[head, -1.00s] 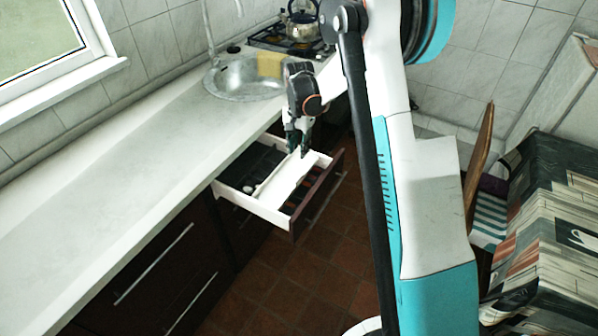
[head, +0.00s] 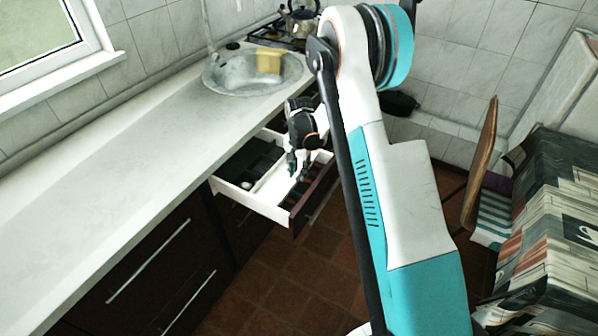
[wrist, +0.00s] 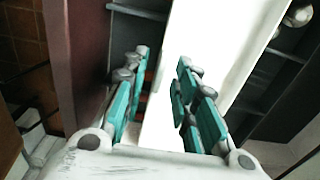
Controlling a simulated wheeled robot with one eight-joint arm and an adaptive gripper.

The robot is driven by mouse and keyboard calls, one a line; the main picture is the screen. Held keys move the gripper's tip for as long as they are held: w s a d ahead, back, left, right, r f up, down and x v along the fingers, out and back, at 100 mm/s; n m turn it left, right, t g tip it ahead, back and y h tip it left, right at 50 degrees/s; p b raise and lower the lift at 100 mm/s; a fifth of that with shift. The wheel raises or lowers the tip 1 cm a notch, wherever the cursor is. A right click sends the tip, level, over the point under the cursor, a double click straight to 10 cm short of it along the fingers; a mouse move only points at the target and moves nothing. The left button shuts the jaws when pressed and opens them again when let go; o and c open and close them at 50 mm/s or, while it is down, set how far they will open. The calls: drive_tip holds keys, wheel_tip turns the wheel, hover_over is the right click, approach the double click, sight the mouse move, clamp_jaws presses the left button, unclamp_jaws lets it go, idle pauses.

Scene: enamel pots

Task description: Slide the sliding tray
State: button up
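The sliding tray (head: 271,187) is a white, shallow tray inside the pulled-out drawer (head: 251,201), under the counter. It also shows in the wrist view (wrist: 217,45) as a broad white surface. My gripper (head: 298,176) points down at the tray's right side, near the drawer front. In the wrist view my gripper (wrist: 163,100) has its teal finger pads apart, one on each side of the tray's left edge. The right pads are over the white surface. A gap shows between the pads; contact with the tray cannot be told.
The dark drawer front (head: 315,197) stands close to the right of my gripper. A dark organiser (head: 255,160) lies in the drawer's left part. The white counter (head: 130,170) overhangs the left. A covered table (head: 550,220) and chair (head: 484,165) are at the right.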

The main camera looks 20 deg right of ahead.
clamp_jaws()
drive_tip(key=shift+s+d, duration=0.8)
drive_tip(key=shift+s, duration=0.25)
unclamp_jaws()
drive_tip(key=shift+r, duration=0.1)
wheel_tip(320, 180, up, 12)
drive_tip(key=shift+c, duration=0.6)
